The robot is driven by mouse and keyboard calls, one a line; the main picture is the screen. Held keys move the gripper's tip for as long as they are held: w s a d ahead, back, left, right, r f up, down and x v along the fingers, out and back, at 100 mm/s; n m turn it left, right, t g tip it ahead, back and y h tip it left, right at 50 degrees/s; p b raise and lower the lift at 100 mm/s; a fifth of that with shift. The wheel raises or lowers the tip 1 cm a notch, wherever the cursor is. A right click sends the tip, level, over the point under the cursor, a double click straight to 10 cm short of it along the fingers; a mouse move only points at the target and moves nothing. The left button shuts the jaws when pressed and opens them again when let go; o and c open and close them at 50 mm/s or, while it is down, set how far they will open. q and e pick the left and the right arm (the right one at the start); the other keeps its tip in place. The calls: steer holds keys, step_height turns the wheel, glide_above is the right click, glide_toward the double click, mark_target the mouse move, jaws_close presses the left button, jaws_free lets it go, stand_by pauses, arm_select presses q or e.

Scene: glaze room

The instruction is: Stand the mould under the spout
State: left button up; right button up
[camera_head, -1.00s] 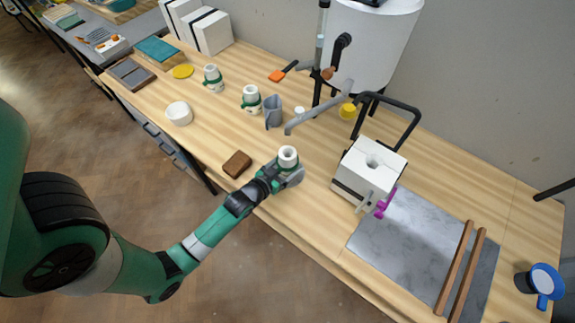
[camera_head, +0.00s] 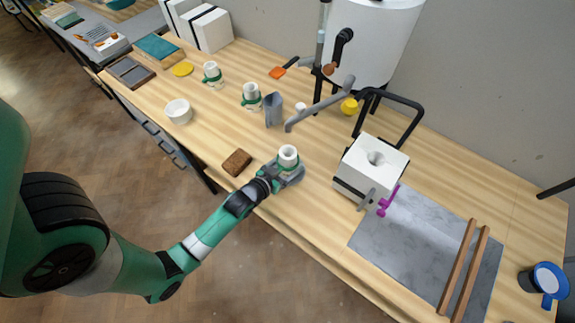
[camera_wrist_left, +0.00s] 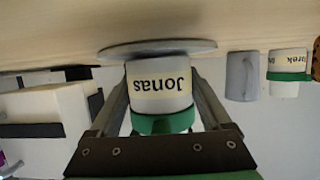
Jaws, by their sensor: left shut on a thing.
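The mould (camera_head: 366,178) is a white block with a round hole in its top and a dark strap, standing upright on the table right of centre. The spout (camera_head: 322,104) is a grey arm reaching forward from the stand by the white tank, left of the mould. The mould is not under it. My left gripper (camera_head: 286,172) is shut on a white mug (camera_head: 288,152) with a green band, near the table's front edge. In the left wrist view this mug (camera_wrist_left: 160,85) reads "Jonas" upside down, against a grey disc. My right gripper is not in view.
A brown sponge (camera_head: 237,162) lies left of my gripper. A grey jug (camera_head: 273,110) and other green-banded mugs (camera_head: 251,92) stand behind. A black frame (camera_head: 410,105) rises behind the mould. A grey slab (camera_head: 410,245) with two wooden strips lies to the right.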

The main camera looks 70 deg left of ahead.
arm_select(q)
steer(key=shift+s+d+f, duration=0.1)
steer(key=shift+s+f, duration=0.1)
steer(key=shift+f, duration=0.3)
steer(key=shift+s+f, duration=0.15)
steer(key=shift+f, duration=0.3)
steer(key=shift+b, duration=0.3)
steer(key=o, duration=1.3)
steer(key=shift+f, duration=0.1)
steer(key=shift+c, duration=0.2)
steer(key=shift+o, duration=1.3)
steer(key=shift+f, duration=0.1)
steer(key=shift+s, duration=0.1)
steer(key=shift+s+d+r+p, duration=0.25)
steer(key=shift+s+r+p, duration=0.1)
steer(key=shift+r, duration=0.2)
steer(key=shift+s+d+r+p, duration=0.2)
steer(key=shift+r+p, duration=0.1)
steer(key=shift+r, duration=0.25)
steer(key=v, duration=0.3)
steer(key=p+v, duration=0.1)
steer(key=v, duration=0.5)
steer(key=shift+s+d+r, duration=0.1)
steer(key=shift+s+r, duration=0.05)
steer(key=shift+r, duration=0.45)
